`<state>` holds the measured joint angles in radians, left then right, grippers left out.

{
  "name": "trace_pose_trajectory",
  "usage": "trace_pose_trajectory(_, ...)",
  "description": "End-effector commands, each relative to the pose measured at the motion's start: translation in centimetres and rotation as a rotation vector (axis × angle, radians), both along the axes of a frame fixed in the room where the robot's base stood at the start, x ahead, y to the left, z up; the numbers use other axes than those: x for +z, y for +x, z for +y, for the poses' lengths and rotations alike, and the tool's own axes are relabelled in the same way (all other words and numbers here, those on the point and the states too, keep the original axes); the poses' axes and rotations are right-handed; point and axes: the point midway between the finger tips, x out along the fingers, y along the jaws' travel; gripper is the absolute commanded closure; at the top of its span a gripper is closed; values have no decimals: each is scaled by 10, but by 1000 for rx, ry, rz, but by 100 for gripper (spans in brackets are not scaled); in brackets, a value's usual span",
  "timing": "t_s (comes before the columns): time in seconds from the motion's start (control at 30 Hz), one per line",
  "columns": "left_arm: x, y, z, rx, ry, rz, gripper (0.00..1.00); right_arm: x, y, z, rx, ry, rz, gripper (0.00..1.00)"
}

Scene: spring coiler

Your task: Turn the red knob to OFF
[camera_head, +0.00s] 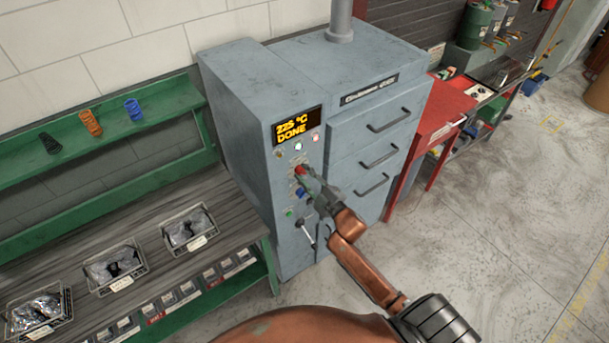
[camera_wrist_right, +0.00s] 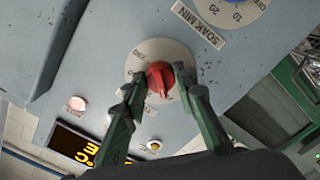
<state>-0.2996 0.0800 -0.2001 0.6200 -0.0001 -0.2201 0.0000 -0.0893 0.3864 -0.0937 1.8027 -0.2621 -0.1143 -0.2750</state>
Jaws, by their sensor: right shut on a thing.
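The red knob (camera_head: 300,170) is on the front panel of a grey-blue oven cabinet (camera_head: 240,130) in the head view. In the right wrist view the red knob (camera_wrist_right: 160,78) sits on a pale round dial plate (camera_wrist_right: 150,52) with small markings, too small to read surely. My right gripper (camera_head: 307,178) is at the knob. In the wrist view the fingers of my right gripper (camera_wrist_right: 158,82) stand on both sides of the knob and are shut on it. My left gripper is not in view.
A display (camera_head: 297,126) above the knob reads 225 °C DONE. A blue knob (camera_head: 301,193) and a lever (camera_head: 305,230) are below. A blue SOAK MIN dial (camera_wrist_right: 232,8) shows in the wrist view. A green-framed bench (camera_head: 150,225) stands left, a red table (camera_head: 445,108) right.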

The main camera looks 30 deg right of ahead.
Motion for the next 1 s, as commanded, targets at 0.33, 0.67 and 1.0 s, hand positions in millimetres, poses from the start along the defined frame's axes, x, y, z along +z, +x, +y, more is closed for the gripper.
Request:
trace_pose_trajectory(0.33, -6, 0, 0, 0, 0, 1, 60, 0, 0, 1, 2, -331, -26, 98)
trace_pose_trajectory(0.67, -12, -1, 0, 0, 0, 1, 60, 0, 0, 1, 3, -613, -49, 98)
trace_pose_trajectory(1.0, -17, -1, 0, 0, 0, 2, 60, 0, 0, 1, 4, -794, -62, 98)
